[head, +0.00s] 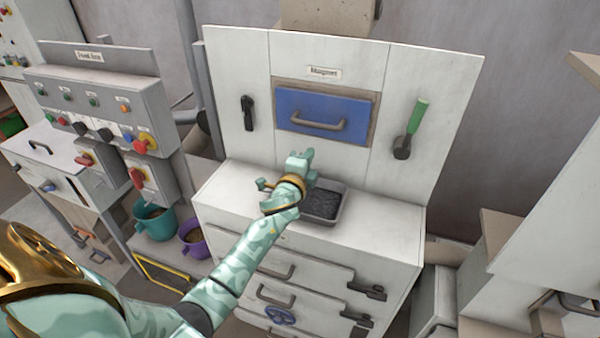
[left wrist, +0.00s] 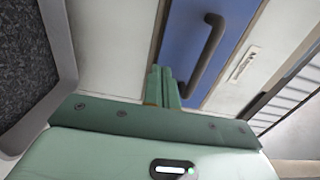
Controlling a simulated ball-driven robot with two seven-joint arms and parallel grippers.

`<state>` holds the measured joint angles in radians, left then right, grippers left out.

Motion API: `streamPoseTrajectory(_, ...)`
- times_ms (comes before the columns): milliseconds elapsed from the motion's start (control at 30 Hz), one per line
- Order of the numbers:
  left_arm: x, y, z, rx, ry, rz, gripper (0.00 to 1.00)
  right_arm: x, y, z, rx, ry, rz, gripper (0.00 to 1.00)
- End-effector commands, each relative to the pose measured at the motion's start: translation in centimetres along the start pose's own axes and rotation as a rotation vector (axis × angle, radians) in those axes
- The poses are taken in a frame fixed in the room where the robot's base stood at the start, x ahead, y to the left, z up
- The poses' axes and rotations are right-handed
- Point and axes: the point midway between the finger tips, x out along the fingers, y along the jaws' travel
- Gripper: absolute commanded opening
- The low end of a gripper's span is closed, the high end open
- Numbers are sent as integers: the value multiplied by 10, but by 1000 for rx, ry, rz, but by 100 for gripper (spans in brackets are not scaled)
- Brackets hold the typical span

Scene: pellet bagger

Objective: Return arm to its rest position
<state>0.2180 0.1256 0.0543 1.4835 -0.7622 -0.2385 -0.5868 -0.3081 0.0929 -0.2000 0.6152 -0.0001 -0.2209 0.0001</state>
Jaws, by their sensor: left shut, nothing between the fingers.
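My left arm comes in from the lower left of the head view and reaches over the white cabinet. My left gripper (head: 300,160) is above the cabinet top, in front of the blue drawer (head: 322,112) with its grey handle. In the left wrist view its fingers (left wrist: 167,86) are together with nothing between them. The blue drawer (left wrist: 205,50) and its handle show beyond the fingertips, and I cannot tell the exact gap. My right gripper is in neither view.
A grey tray of dark pellets (head: 341,212) sits on the cabinet top beside my gripper. A control box (head: 100,105), a teal bucket (head: 153,222) and a purple bucket (head: 193,240) stand to the left.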

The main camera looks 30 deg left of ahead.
Motion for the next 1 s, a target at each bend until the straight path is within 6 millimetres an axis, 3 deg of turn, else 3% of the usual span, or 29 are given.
streamPoseTrajectory(167, -33, 1, -1, 0, 2, 2, 0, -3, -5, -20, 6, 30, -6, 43)
streamPoseTrajectory(300, -54, 2, -1, 0, 1, 3, 0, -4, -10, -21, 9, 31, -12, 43)
streamPoseTrajectory(667, -69, 3, 1, -13, -10, 14, 0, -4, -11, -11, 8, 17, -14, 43)
streamPoseTrajectory(767, -91, 13, 8, -75, -65, 80, 0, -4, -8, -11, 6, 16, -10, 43)
streamPoseTrajectory(1000, -188, 46, 23, -310, -262, 362, 0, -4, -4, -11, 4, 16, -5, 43)
